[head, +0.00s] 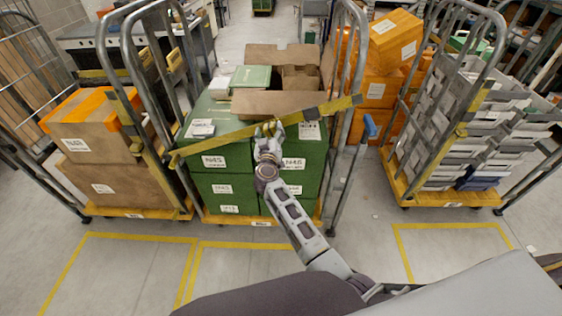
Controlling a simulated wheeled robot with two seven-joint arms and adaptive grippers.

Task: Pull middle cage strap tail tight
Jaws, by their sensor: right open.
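The middle cage (341,160) is a grey tube-framed cart on a yellow base, loaded with green boxes (228,181). A yellow strap (225,140) runs slantwise across its front, from low at the left post to higher at the right post. A dark section (318,110), perhaps a buckle, sits on the strap right of centre. I cannot pick out a separate loose tail. My right gripper (268,128) is open, its fingers pointing up at the strap's middle. I cannot tell whether they touch the strap. My left gripper is not in view.
A left cage holds brown boxes (103,141). A right cage holds stacked grey trays (440,140). Orange boxes (376,90) stand behind, right of the middle cage. A blue object (370,126) is beside its right post. The yellow-marked floor (130,265) in front is clear.

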